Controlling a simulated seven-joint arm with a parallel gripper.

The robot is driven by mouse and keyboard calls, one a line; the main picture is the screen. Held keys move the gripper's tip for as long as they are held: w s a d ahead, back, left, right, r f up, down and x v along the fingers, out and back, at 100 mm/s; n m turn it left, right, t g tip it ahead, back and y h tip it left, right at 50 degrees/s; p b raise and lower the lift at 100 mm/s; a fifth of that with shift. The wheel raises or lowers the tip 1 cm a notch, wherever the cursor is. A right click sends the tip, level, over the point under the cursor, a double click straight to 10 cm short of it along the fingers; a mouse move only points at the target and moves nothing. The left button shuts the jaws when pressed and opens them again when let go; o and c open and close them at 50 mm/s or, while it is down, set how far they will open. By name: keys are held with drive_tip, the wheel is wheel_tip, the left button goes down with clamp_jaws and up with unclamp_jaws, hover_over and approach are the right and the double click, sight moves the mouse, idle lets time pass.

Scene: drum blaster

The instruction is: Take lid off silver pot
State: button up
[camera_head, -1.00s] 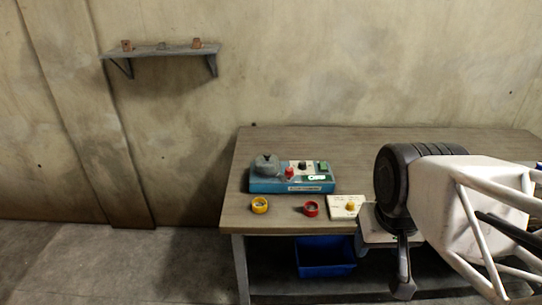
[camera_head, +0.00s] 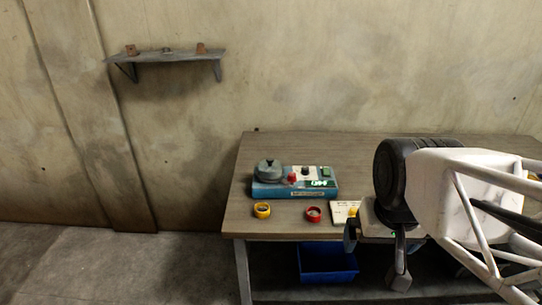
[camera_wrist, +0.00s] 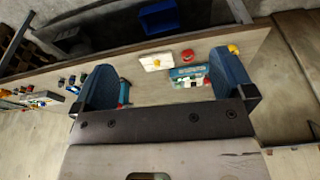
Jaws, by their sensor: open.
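A silver-grey pot with a lid and a small dark knob (camera_head: 270,170) sits on the left part of a blue drum blaster machine (camera_head: 295,189) on the table. The lid rests on the pot. My gripper (camera_head: 374,252) is open and empty, at the table's front edge, to the right of and nearer than the pot. In the wrist view my gripper (camera_wrist: 166,72) shows two blue fingers wide apart. The machine (camera_wrist: 187,73) is partly visible between them, while the pot is hidden, apparently behind the right finger.
A yellow ring (camera_head: 262,210), a red ring (camera_head: 313,214) and a white board with a yellow knob (camera_head: 343,212) lie along the front of the table (camera_head: 240,222). A blue bin (camera_head: 327,262) is below. A wall shelf (camera_head: 168,57) holds small items. The table behind the machine is clear.

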drive_tip(key=w+a+r+m, duration=0.1)
drive_tip(key=w+a+m, duration=0.1)
drive_tip(key=w, duration=0.5)
drive_tip(key=w+a+r+m, duration=0.1)
drive_tip(key=w+r, duration=0.1)
drive_tip(key=w, duration=0.5)
drive_tip(key=m+g, duration=0.3)
drive_tip(key=m, duration=0.7)
approach(268, 159)
drive_tip(key=f, duration=0.5)
drive_tip(key=shift+s+f, duration=0.1)
drive_tip(key=shift+s, duration=0.15)
drive_tip(key=shift+w+a, duration=0.1)
drive_tip(key=shift+w, duration=0.05)
drive_tip(key=shift+f, duration=0.1)
drive_tip(key=shift+f, duration=1.3)
